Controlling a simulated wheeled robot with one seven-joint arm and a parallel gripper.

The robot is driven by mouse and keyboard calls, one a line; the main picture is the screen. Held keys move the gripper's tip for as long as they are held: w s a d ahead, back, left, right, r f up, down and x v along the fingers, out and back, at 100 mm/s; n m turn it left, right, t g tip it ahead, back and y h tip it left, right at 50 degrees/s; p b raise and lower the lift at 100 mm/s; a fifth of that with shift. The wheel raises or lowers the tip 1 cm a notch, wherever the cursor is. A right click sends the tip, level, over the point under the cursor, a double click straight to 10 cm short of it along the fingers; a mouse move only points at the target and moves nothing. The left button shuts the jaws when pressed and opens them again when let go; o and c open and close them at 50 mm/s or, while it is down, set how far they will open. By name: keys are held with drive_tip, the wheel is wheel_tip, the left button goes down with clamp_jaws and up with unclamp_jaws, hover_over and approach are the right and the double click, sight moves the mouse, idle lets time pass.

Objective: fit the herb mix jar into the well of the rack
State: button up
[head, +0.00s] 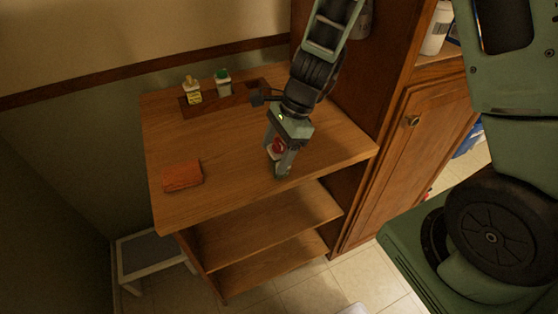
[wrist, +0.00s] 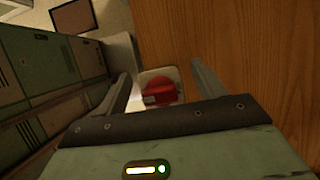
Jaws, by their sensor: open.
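A jar with a red lid (head: 277,147) stands on the wooden counter near its right front part; its label cannot be read. My gripper (head: 275,160) is open above it, pointing down, with a finger on either side. In the wrist view the red-lidded jar (wrist: 160,92) shows between the two spread fingers of my gripper (wrist: 161,72), apart from both. The dark brown rack (head: 222,101) lies at the back of the counter. My arm partly hides the rack's right end.
An orange-brown folded cloth or block (head: 182,176) lies at the counter's left front. The counter middle (head: 220,140) is clear. A tall wooden cabinet (head: 385,115) borders the counter on the right, and a wall stands behind it.

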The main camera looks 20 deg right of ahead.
drive_tip(key=c, duration=1.2)
drive_tip(key=shift+r, duration=0.15)
